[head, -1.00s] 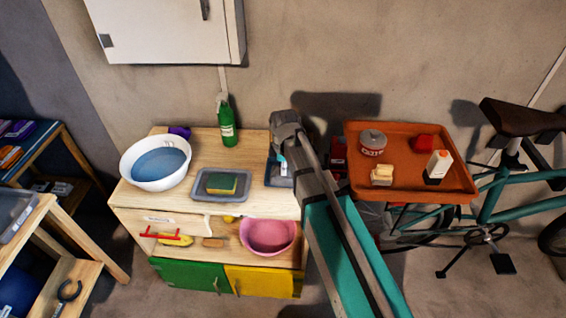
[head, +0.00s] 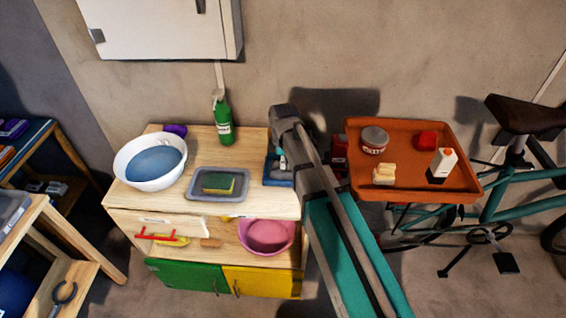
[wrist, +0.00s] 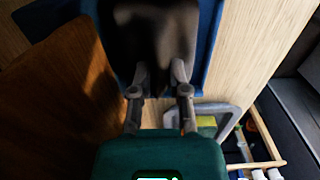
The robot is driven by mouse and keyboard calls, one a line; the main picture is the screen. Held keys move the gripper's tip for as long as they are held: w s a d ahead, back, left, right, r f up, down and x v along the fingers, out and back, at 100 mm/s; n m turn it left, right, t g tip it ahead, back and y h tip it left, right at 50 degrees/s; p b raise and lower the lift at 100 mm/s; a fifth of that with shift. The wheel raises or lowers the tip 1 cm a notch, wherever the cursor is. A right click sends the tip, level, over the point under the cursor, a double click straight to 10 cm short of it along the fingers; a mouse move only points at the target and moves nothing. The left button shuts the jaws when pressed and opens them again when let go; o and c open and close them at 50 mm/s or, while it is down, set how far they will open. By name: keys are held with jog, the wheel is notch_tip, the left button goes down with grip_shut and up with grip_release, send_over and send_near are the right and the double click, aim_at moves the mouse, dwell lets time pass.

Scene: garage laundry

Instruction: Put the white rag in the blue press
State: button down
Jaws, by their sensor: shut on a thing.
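The blue press (head: 271,178) stands at the right end of the wooden cabinet top, partly hidden behind my arm. In the wrist view its blue side (wrist: 210,40) shows around the fingers. My gripper (wrist: 158,75) is over the press, shut on a dark, shaded, soft-looking piece, which I take to be the white rag (wrist: 155,35). The rag looks grey-brown in shadow there. In the head view a small pale patch shows at the press, and I cannot tell whether it is rag or finger. Whether the rag touches the press floor is hidden.
A grey tray with a sponge (head: 219,184), a white basin (head: 150,162) and a green bottle (head: 223,122) share the cabinet top. An orange tray (head: 415,188) with several items is close on the right. A pink bowl (head: 266,238) sits below.

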jog(key=shift+f, duration=0.15)
jog(key=c, duration=0.9)
grip_release()
jog(key=shift+r, duration=0.2)
notch_tip(320, 180, up, 12)
jog(key=p, duration=1.2)
